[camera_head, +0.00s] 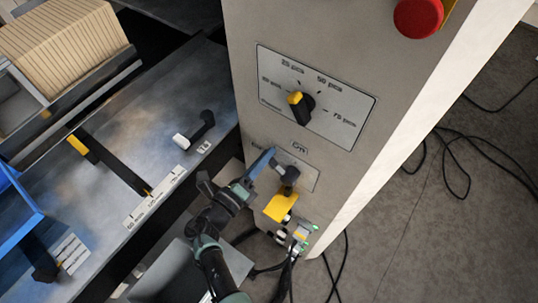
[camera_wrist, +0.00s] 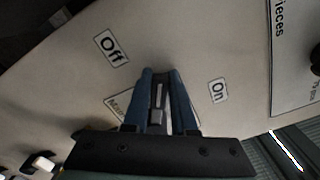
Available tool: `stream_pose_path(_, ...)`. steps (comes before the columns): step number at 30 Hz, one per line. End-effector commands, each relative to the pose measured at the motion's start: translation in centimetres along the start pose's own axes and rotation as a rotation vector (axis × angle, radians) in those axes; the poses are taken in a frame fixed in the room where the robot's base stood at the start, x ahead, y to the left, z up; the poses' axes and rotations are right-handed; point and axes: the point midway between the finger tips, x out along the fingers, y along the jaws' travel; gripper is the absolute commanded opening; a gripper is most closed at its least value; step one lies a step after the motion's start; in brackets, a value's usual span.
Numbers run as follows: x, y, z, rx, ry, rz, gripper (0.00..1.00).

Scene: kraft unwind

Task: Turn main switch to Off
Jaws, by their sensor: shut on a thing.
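The main switch (camera_wrist: 157,103) is a small grey lever on the front of the grey cabinet. In the wrist view it sits between my two blue fingers, and my gripper (camera_wrist: 168,88) is shut on it. The Off label (camera_wrist: 111,47) is up and left of the fingers; the On label (camera_wrist: 217,91) is to their right. The lever points between the two labels. In the head view my gripper (camera_head: 272,163) reaches the switch plate from the lower left, below the On label (camera_head: 299,146).
A dial (camera_head: 301,104) with a yellow mark and piece counts is above the switch. A red emergency button (camera_head: 418,17) is at the top. A yellow part (camera_head: 280,207) juts out below. A metal table (camera_head: 150,165) with a black lever (camera_head: 200,130) lies left; cables lie on the floor.

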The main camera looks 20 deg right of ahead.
Motion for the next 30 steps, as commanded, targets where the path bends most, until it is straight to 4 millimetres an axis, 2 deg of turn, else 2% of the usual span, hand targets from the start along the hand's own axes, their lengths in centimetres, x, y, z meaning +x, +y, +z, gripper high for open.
stream_pose_path(6, 0.0, 1.8, -0.2, -0.202, -0.002, 0.000, 0.00)
stream_pose_path(15, 0.0, 3.4, -0.8, -0.422, 0.000, 0.000, 0.00)
stream_pose_path(30, -0.1, 4.3, -1.4, -0.562, 0.000, 0.001, 0.00)
